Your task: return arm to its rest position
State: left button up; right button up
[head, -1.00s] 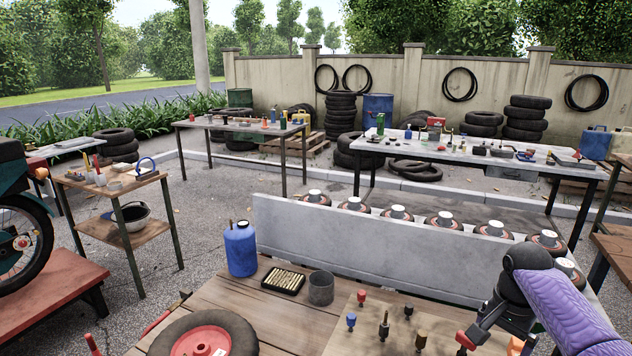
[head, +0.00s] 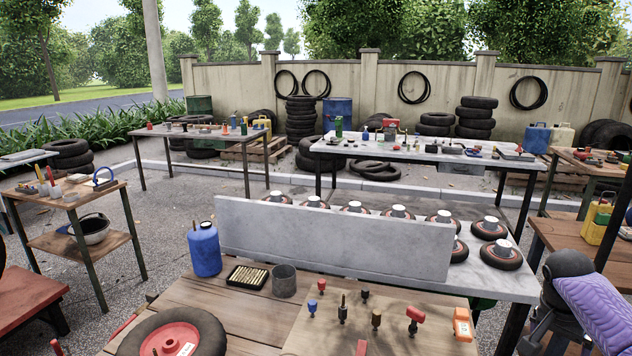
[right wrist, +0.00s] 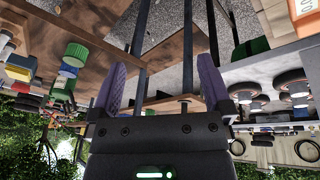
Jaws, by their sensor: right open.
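My right arm (head: 598,310), with a purple padded link and a dark joint, is at the lower right edge of the head view, right of the wooden bench. Its gripper cannot be made out there. In the right wrist view my right gripper (right wrist: 161,88) is open. Its two purple fingers stand wide apart with nothing between them. That view appears upside down, with trees and sky at the bottom. My left gripper is not in view.
The wooden bench (head: 245,310) holds a red-hubbed wheel (head: 175,340), a blue bottle (head: 204,249), a grey cup (head: 284,280) and several knobbed pieces. A grey panel (head: 330,240) stands behind it. Wheels sit on a light table (head: 515,288). An orange item (head: 462,324) lies near my arm.

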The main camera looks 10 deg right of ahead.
jog(key=s+d+f+n+h, duration=0.5)
jog(key=s+d+f+n, duration=0.4)
jog(key=s+f, duration=0.5)
jog(key=s+d+f+n+t, duration=0.1)
jog(key=s+f+n, duration=0.1)
jog(key=s+n, duration=0.45)
jog(key=s+d+f+n+t, duration=0.1)
jog(key=s+f+n, duration=0.1)
jog(key=s+n, duration=0.45)
jog(key=s+a+f+m+g+y, duration=0.1)
jog(key=s+a+f+m+y, duration=0.15)
jog(key=a+f, duration=0.7)
jog(key=s+a+f+m+y, duration=0.25)
jog(key=a+f, duration=0.35)
jog(key=a, duration=0.6)
jog(key=s+a+f+y, duration=0.1)
jog(key=a+f, duration=0.1)
jog(key=a, duration=0.9)
jog(key=s+a+f+y, duration=0.1)
jog(key=a+f+y, duration=0.1)
jog(key=a, duration=0.9)
jog(key=shift+s+f+m, duration=0.15)
jog(key=shift+f+m, duration=0.05)
jog(key=shift+m, duration=0.2)
